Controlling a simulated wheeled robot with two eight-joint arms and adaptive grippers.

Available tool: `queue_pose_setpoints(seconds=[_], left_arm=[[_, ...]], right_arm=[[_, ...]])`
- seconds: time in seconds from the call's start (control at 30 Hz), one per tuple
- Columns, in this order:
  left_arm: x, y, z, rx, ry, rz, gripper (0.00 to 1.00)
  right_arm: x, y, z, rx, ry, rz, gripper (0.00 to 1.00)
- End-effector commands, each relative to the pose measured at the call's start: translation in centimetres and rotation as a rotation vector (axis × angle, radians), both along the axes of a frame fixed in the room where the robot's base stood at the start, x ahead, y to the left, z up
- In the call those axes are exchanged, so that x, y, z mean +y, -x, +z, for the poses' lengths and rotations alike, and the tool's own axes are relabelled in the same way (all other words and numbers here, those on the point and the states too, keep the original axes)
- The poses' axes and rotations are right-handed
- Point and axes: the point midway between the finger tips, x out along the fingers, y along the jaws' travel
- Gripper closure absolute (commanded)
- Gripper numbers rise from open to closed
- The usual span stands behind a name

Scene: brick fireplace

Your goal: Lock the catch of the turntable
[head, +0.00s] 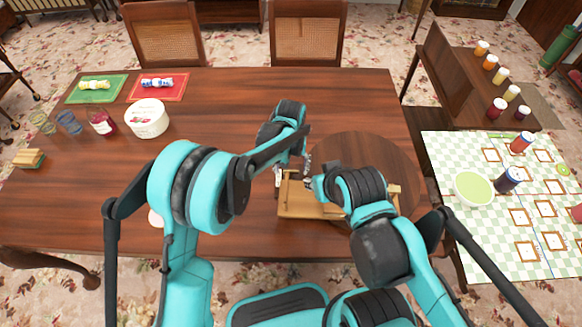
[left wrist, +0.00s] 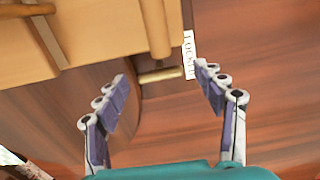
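The round dark wooden turntable (head: 372,148) lies on the table, with a light wooden frame (head: 300,208) at its front left side. In the left wrist view, a light wooden peg (left wrist: 160,75), apparently the catch, lies crosswise below the end of a wooden rod (left wrist: 154,30). A white label (left wrist: 189,55), seeming to read "LOCKED", is right of the peg. My left gripper (left wrist: 162,84) is open, its fingers apart on either side of the peg; I see no contact. My right gripper (head: 309,178) is near the frame, its fingers largely hidden by its wrist.
A white tub (head: 148,118), glasses (head: 69,123) and green and red mats (head: 158,87) are on the table's left. A checkered side table (head: 480,241) with a bowl (head: 474,188) is at right. The table's left middle is mostly clear.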

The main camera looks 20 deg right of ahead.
Motion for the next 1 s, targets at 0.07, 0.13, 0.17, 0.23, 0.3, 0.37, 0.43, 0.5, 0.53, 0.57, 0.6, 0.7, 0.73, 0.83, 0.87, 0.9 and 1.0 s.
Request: queue_pose_setpoints(seconds=[0.07,0.13,0.17,0.23,0.3,0.37,0.43,0.5,0.53,0.57,0.6,0.7,0.73,0.83,0.87,0.9,1.0], left_arm=[[0.0,0.0,0.0,0.0,0.0,0.0,0.31],[0.0,0.0,0.0,0.0,0.0,0.001,0.31],[0.0,0.0,0.0,0.0,0.0,0.001,0.31],[0.0,0.0,0.2,0.0,0.0,0.001,0.31],[0.0,0.0,0.8,0.0,0.0,0.001,0.31],[0.0,0.0,1.6,0.0,0.0,0.001,0.31],[0.0,0.0,2.9,0.0,0.0,0.001,0.31],[0.0,0.0,4.5,0.0,0.0,0.001,0.31],[0.0,0.0,5.2,0.0,0.0,0.001,0.31],[0.0,0.0,5.9,0.0,0.0,0.001,0.31],[0.0,0.0,6.8,0.0,0.0,0.001,0.31],[0.0,0.0,8.8,0.0,0.0,0.001,0.31],[0.0,0.0,9.3,0.0,0.0,0.001,0.31],[0.0,0.0,10.7,0.0,0.0,0.001,0.31],[0.0,0.0,11.0,0.0,0.0,0.001,0.31],[0.0,0.0,11.4,0.0,0.0,0.0,0.31],[0.0,0.0,11.9,0.0,0.0,0.0,0.31]], right_arm=[[0.0,0.0,0.0,0.0,0.0,0.0,0.69],[0.0,0.0,0.0,0.0,0.0,0.0,0.69],[0.0,0.0,0.0,0.0,0.0,0.0,0.69],[0.0,0.0,0.0,0.0,0.0,0.0,0.69],[0.0,0.0,0.0,0.0,0.0,0.0,0.69],[0.0,0.0,0.0,0.0,0.0,0.0,0.69],[0.0,0.0,0.0,0.0,0.0,0.0,0.69],[0.0,0.0,0.0,0.0,0.0,0.0,0.69],[0.0,0.0,0.0,0.0,0.0,0.0,0.69],[0.0,0.0,0.0,0.0,0.0,0.0,0.69],[0.0,0.0,0.0,0.0,0.0,0.0,0.69],[0.0,0.0,0.0,0.0,0.0,0.0,0.69],[0.0,0.0,0.0,0.0,0.0,0.0,0.69],[0.0,0.0,0.0,0.0,0.0,0.0,0.69],[0.0,0.0,0.0,0.0,0.0,0.0,0.69],[0.0,0.0,0.0,0.0,0.0,0.0,0.69],[0.0,0.0,0.0,0.0,0.0,0.0,0.69]])
